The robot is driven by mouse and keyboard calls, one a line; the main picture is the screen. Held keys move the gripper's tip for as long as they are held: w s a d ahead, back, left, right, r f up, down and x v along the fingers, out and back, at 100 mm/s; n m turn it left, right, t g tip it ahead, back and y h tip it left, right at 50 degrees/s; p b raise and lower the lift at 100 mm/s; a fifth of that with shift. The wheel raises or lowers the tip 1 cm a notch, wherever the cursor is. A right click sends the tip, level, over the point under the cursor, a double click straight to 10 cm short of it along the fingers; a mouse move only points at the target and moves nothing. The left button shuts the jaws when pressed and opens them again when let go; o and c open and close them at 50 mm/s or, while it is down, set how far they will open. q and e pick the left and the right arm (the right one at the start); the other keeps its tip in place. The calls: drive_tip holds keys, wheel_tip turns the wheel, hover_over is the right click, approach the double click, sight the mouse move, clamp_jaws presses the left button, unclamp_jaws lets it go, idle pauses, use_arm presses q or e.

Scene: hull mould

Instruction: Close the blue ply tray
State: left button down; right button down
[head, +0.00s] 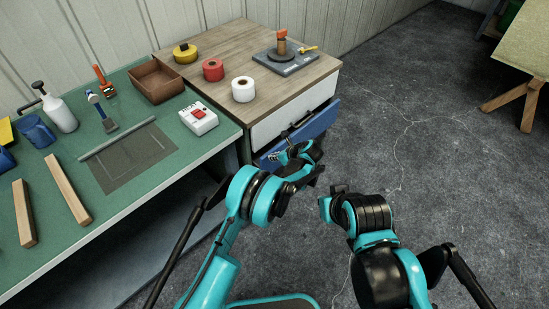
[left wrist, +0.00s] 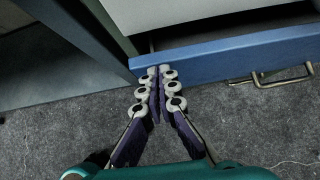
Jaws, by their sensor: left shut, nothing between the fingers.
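The blue ply tray (head: 322,118) is a drawer low in the wood-topped cabinet, and its blue front stands out from the cabinet. In the left wrist view the blue front (left wrist: 235,57) runs across the top, with a dark gap behind it and a metal handle (left wrist: 285,79) at right. My left gripper (head: 296,150) is shut and empty. In the left wrist view its fingertips (left wrist: 160,72) are at the left end of the blue front; I cannot tell whether they touch it. My right gripper (head: 333,195) is over the floor, apart from the tray; its fingers are unclear.
A white drawer front (head: 280,125) sits above the blue tray. The green workbench (head: 165,195) adjoins the cabinet at left. Tape rolls and a stamp-like tool on a dark plate (head: 286,62) stand on the cabinet top. The floor (head: 430,150) at right is clear.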

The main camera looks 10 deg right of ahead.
use_arm(q)
drive_tip(key=shift+a, duration=0.1)
drive_tip(key=shift+w+a, duration=0.8)
drive_tip(key=shift+w, duration=0.3)
drive_tip(key=shift+s+d, duration=0.1)
